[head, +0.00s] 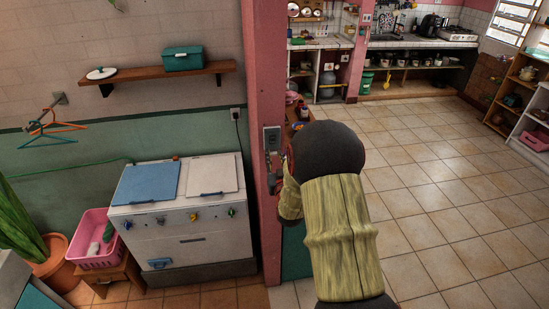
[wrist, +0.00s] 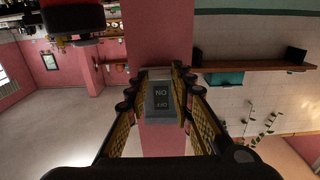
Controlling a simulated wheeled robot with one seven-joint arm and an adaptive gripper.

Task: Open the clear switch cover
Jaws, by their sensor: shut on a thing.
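The grey switch box (head: 272,138) is fixed to the pink post. In the wrist view it (wrist: 161,102) shows ON and OFF lettering upside down. A pale strip at its far edge (wrist: 158,73) may be part of the clear cover; the lid's angle cannot be told. My gripper (wrist: 159,82) has a finger on either side of the box and is shut on the cover. In the head view my gripper (head: 273,172) is small and dark, just below the box and partly hidden by my arm.
The pink post (head: 262,60) stands between a white stove (head: 185,222) at left and open tiled floor (head: 440,200) at right. A wooden shelf (head: 160,73) with a green box (head: 183,59) hangs on the left wall. A wooden ledge with bottles (head: 302,112) is close behind my arm.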

